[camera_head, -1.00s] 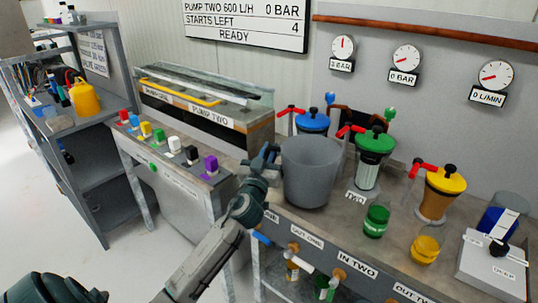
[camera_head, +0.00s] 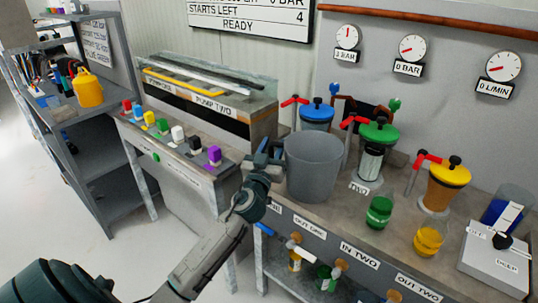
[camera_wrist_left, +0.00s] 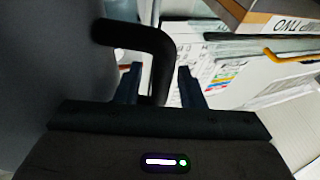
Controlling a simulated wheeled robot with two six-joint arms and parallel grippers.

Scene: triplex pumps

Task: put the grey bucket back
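The grey bucket (camera_head: 313,166) stands upright near the left end of the pump bench, in front of the blue-topped pump. My left gripper (camera_head: 268,152) is at the bucket's left side in the head view. In the left wrist view, the two fingers of my left gripper (camera_wrist_left: 160,78) are apart, one on either side of the bucket's dark handle (camera_wrist_left: 163,48). A light gap shows between the handle and the right finger. The bucket's grey wall (camera_wrist_left: 45,60) fills the left of that view. My right gripper is not in view.
Pumps with blue, green (camera_head: 378,135) and yellow (camera_head: 449,172) tops stand behind and right of the bucket. Green (camera_head: 379,212) and yellow (camera_head: 428,240) jars stand in front. Left are a switch panel (camera_head: 175,150) and a shelf with a yellow jug (camera_head: 88,88).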

